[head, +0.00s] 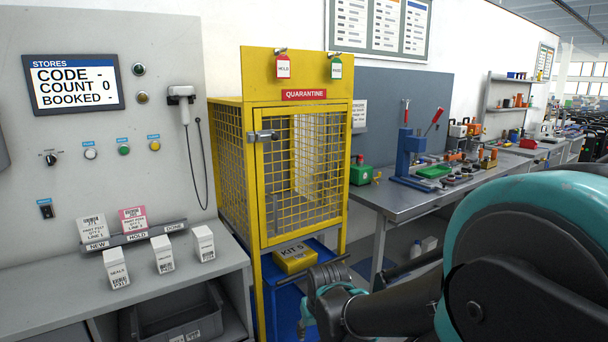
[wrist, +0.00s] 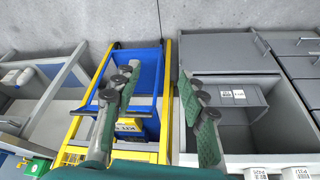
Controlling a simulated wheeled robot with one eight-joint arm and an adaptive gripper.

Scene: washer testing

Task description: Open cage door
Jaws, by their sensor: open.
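The yellow quarantine cage (head: 231,170) stands in the middle of the head view. Its mesh door (head: 300,240) looks shut in the front frame. A grey latch (head: 263,136) sits at the door's upper left, and a vertical grey bar handle (head: 275,212) is lower on the left edge. My gripper (head: 325,285) is in front of the cage, below the door's lower edge, apart from handle and latch. In the wrist view my gripper (wrist: 158,80) has its two fingers spread wide with nothing between them. The door's face is not clear in the wrist view.
A yellow KITS box (head: 296,259) is in the blue bin (head: 285,298) under the cage. A grey bench (head: 190,275) with small white boxes stands left. A metal workbench (head: 400,208) with tools stands right. A red HOLD tag (head: 283,68) hangs above the door.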

